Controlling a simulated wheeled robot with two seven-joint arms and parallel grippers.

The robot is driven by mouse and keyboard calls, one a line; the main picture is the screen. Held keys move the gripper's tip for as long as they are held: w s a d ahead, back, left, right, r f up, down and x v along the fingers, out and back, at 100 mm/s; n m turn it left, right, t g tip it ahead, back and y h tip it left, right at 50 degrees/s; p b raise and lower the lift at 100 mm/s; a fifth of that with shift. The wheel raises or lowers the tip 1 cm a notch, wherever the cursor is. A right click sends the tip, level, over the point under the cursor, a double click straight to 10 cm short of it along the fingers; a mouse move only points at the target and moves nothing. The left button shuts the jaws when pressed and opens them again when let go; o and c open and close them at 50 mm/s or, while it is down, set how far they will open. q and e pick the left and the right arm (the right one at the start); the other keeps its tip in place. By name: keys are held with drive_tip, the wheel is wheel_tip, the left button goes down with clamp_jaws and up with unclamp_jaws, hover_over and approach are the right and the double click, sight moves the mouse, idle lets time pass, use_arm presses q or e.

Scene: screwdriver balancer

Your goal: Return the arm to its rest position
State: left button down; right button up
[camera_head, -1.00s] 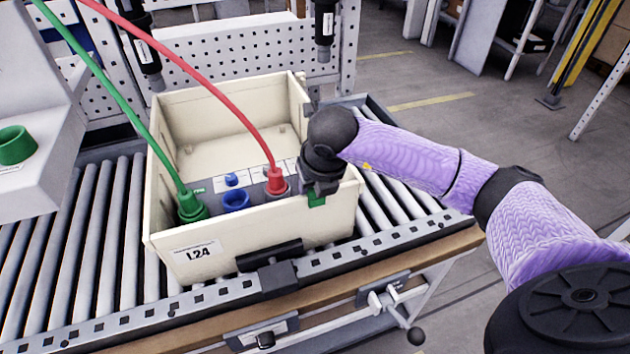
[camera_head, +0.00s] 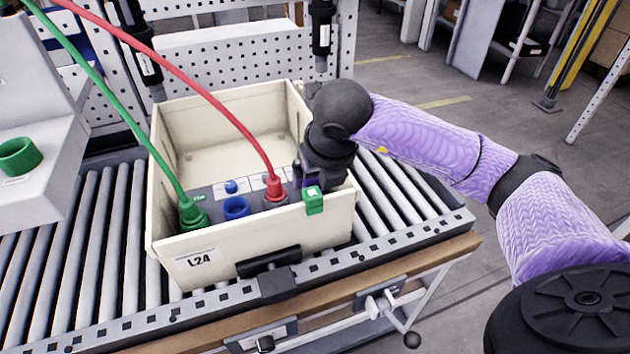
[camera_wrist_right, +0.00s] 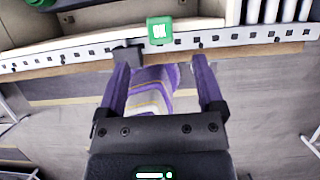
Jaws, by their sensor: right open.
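My right arm (camera_head: 440,150) comes in from the right, with its wrist above the crate's right side. My right gripper (camera_head: 312,180) points down by the crate's front right corner, partly hidden by the wrist. In the right wrist view its two purple-sided fingers (camera_wrist_right: 162,72) are spread, with nothing held between them. A small green block (camera_head: 314,200) with a white mark is by the crate's front wall. It also shows in the right wrist view (camera_wrist_right: 159,31), just beyond the fingertips. How it is supported is unclear. My left gripper is out of view.
The cream crate (camera_head: 215,268), labelled L24, stands on a roller conveyor (camera_head: 112,250). Green (camera_head: 192,214) and red (camera_head: 275,188) connectors with hoses sit inside it, beside a blue socket (camera_head: 236,207). A perforated panel (camera_head: 235,65) stands behind. Open floor (camera_head: 450,125) lies to the right.

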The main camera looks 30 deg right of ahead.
drive_tip(key=v, duration=0.2)
drive_tip(key=shift+s+r, duration=0.15)
drive_tip(key=shift+r, duration=0.1)
